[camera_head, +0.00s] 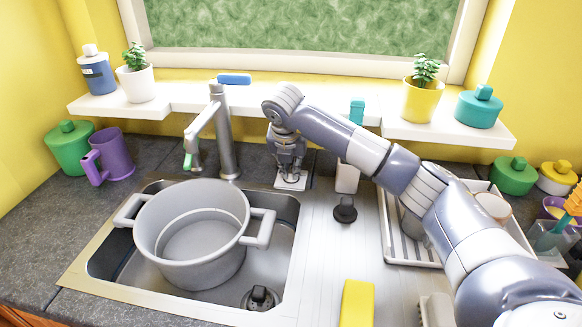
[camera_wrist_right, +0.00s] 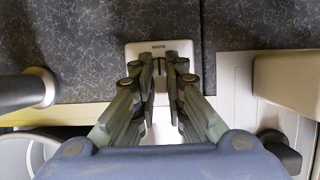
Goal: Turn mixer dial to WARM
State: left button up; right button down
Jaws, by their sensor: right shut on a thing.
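The mixer dial's white plate (camera_head: 290,183) sits on the counter just behind the sink, to the right of the faucet. In the right wrist view the plate (camera_wrist_right: 145,48) shows a small WARM label at its far edge. My right gripper (camera_head: 289,172) points down over the plate. In the wrist view its fingertips (camera_wrist_right: 161,78) are shut on the dial, below the WARM label. The fingers hide most of the dial, so I cannot tell which way it points. My left gripper is not in view.
The faucet (camera_head: 222,135) stands close left of my right gripper. A large grey pot (camera_head: 190,235) is in the sink. A white dispenser (camera_head: 347,177) and black knob (camera_head: 345,209) are close on the right.

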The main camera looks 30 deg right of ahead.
jog(key=shift+s+f, duration=0.1)
jog(key=shift+f, duration=0.05)
jog(key=c, duration=1.6)
grip_release()
jog(key=shift+c, duration=0.2)
jog(key=v, duration=1.2)
